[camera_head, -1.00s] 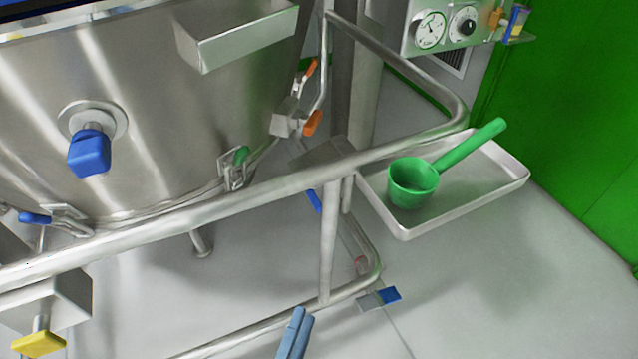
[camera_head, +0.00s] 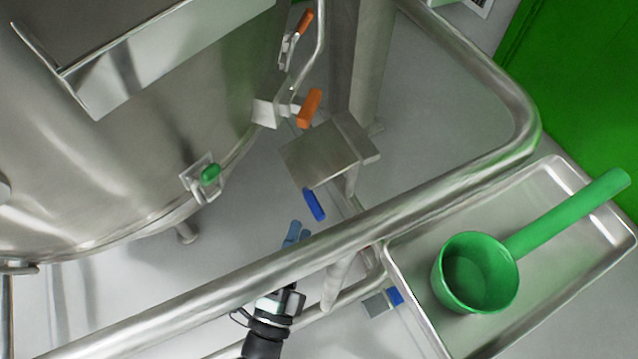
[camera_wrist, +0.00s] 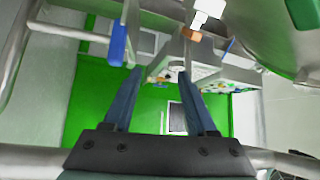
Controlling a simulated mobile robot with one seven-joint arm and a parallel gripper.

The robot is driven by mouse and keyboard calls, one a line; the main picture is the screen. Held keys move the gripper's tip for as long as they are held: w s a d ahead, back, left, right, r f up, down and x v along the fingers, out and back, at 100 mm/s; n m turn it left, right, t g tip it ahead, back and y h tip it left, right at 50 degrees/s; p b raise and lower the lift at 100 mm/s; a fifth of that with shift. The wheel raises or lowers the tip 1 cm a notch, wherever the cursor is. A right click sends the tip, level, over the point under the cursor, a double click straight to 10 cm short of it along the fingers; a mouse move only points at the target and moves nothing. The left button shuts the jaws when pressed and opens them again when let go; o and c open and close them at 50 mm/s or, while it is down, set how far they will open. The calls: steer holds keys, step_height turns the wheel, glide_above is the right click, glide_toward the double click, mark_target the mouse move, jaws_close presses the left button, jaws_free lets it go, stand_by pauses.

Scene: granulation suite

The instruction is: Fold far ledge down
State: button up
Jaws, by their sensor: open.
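A small square steel ledge (camera_head: 328,152) stands out level from the upright post behind the rail, and a blue lever (camera_head: 313,204) hangs under its near side. I take this as the far ledge. My gripper (camera_head: 298,232) reaches up from below, behind the rail, with its blue fingers just below and left of the lever. The fingers look apart from it. In the wrist view my gripper (camera_wrist: 155,82) is open with nothing between the fingertips. A blue lever (camera_wrist: 118,43) shows there beyond the left finger.
The thick steel rail (camera_head: 290,262) crosses in front of my wrist. A steel tray (camera_head: 412,262) with a green scoop (camera_head: 478,272) is at the right. The steel vessel (camera_head: 120,170) with orange-handled clamps (camera_head: 309,108) is at the left. A blue tab (camera_head: 396,296) is low down.

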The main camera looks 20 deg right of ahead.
steer(key=b, duration=0.6)
glide_toward(324, 168)
steer(key=w+d+b, duration=0.1)
steer(key=d+b, duration=0.1)
steer(key=w+d+b, duration=0.1)
steer(key=w+b, duration=0.1)
steer(key=shift+d+b, duration=0.3)
steer(key=shift+d, duration=0.1)
jaws_close()
stand_by(1.1)
